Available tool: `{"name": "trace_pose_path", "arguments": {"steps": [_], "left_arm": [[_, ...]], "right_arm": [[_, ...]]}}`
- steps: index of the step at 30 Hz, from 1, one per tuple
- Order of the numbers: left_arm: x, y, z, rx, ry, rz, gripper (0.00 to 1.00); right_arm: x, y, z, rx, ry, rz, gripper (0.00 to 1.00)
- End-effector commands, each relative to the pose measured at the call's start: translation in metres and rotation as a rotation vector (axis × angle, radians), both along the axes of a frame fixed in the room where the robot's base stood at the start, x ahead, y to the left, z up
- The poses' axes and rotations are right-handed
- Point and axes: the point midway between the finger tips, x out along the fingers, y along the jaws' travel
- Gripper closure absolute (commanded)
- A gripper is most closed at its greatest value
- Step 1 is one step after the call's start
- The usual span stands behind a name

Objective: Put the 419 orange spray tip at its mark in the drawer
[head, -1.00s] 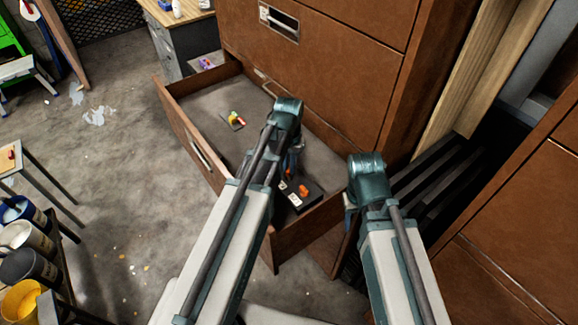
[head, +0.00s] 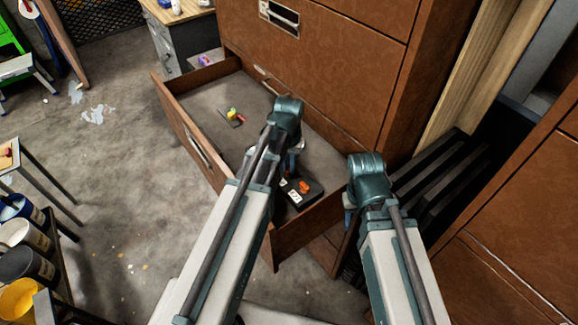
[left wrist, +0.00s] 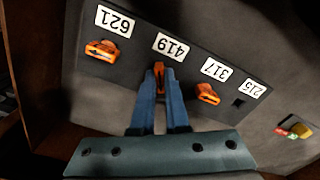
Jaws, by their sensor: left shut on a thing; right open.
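A black board (left wrist: 100,70) lies in the open drawer and also shows in the head view (head: 312,197). White labels on it read 621, 419, 317 and 215. My left gripper (left wrist: 160,80) is shut on the orange spray tip (left wrist: 159,68) beside the 419 label (left wrist: 171,46). I cannot tell whether the tip touches the board. Orange tips lie by the 621 (left wrist: 103,48) and 317 (left wrist: 208,94) labels. By 215 I see only a dark square (left wrist: 239,101). In the head view, my left arm hides the held tip. My right gripper (head: 349,210) is open beside the drawer, its fingers barely visible.
The drawer's front panel (head: 190,140) and near side wall (head: 305,232) stand around the board. Small coloured pieces (head: 235,116) lie farther along the drawer floor, which is otherwise clear. The brown cabinet (head: 330,60) rises behind. Paint buckets (head: 25,265) stand at lower left.

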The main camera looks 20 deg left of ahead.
Motion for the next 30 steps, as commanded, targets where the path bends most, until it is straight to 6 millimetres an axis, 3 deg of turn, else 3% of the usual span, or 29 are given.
{"name": "trace_pose_path", "arguments": {"steps": [7,8,9,14,20,23,24,30], "left_arm": [[0.0000,0.0000,-0.0073,0.000,0.000,0.000,1.00],[0.0000,0.0000,-0.0070,0.000,0.000,0.000,0.86],[0.0000,0.0000,-0.0060,0.000,0.000,0.000,0.79],[0.0000,0.0000,-0.0059,0.000,0.000,0.000,0.53],[0.0000,0.0000,-0.0059,0.000,0.000,0.000,0.53],[0.0000,0.0000,-0.0059,0.000,0.000,0.000,0.35],[0.0000,0.0000,-0.0059,0.000,0.000,0.000,0.33],[0.0000,0.0000,-0.0059,0.000,0.000,0.000,0.33]], "right_arm": [[0.0000,0.0000,-0.0073,0.000,0.000,0.000,0.50],[0.0000,0.0000,-0.0070,0.000,0.000,0.000,0.50],[-0.0001,0.0000,-0.0060,0.000,0.000,0.000,0.50],[-0.0001,0.0000,-0.0059,0.000,0.000,0.000,0.50],[-0.0001,0.0000,-0.0059,0.000,0.000,0.000,0.50],[0.0000,0.0001,-0.0059,0.000,0.000,0.000,0.50],[0.0000,0.0001,-0.0059,0.000,0.000,0.000,0.50],[-0.0001,0.0000,-0.0059,0.000,0.000,0.000,0.50]]}}
